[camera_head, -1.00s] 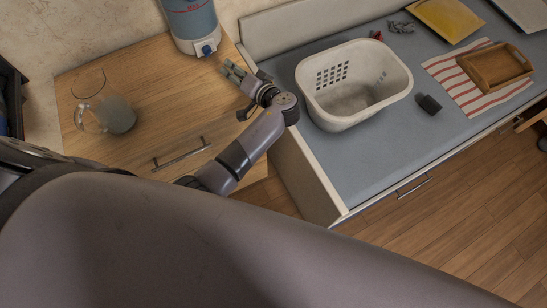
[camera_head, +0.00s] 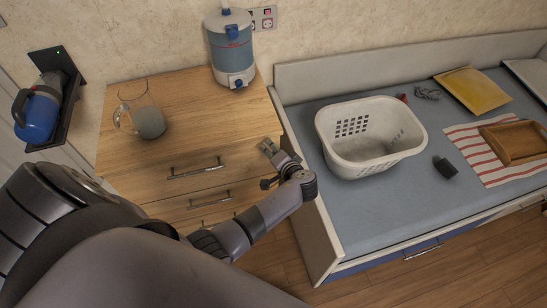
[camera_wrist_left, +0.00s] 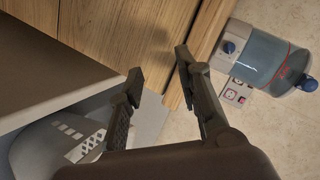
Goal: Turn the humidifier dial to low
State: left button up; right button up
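The humidifier (camera_head: 231,48) is a white and blue-grey tank with blue parts, upright at the back right of the wooden cabinet. Its blue dial (camera_head: 239,83) is low on the front; its setting is too small to read. The humidifier also shows in the left wrist view (camera_wrist_left: 262,58), sideways at the upper right, with the dial (camera_wrist_left: 229,47) facing the gripper side. My left gripper (camera_head: 268,148) is by the cabinet's front right edge, apart from the humidifier. In the left wrist view its fingers (camera_wrist_left: 157,66) are spread with nothing between them. My right gripper is not in view.
A glass jug (camera_head: 148,120) stands on the cabinet (camera_head: 190,115) at left. A white basket (camera_head: 365,165) sits on the blue bed (camera_head: 350,215) to the right of my left gripper. A wall socket (camera_head: 264,18) is behind the humidifier. The cabinet top before the humidifier is clear.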

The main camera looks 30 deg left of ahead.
pick_arm(q)
jog(key=s+d+f+m+h, duration=0.1)
jog(key=s+d+f+h, duration=0.1)
jog(key=s+f, duration=0.2)
notch_tip(320, 180, down, 4)
jog(key=shift+r+g, duration=0.2)
jog(key=shift+g, duration=0.1)
jog(key=s+d+f+m+g+h, duration=0.1)
jog(key=s+d+f+g+h, duration=0.15)
jog(key=s+f, duration=0.7)
jog(key=s+d+f+m+g+h, duration=0.1)
jog(key=s+d+f+h, duration=0.15)
jog(key=s+f, duration=0.7)
jog(key=s+f+n+g+h, duration=0.1)
jog(key=s+f, duration=0.2)
jog(key=s, duration=0.9)
jog(key=s+d+f+g+h, duration=0.1)
jog(key=s+f, duration=0.3)
jog(key=s, duration=0.7)
jog(key=shift+s+f+n+h, duration=0.15)
jog(key=shift+s+n+h, duration=0.25)
jog(key=shift+h, duration=0.3)
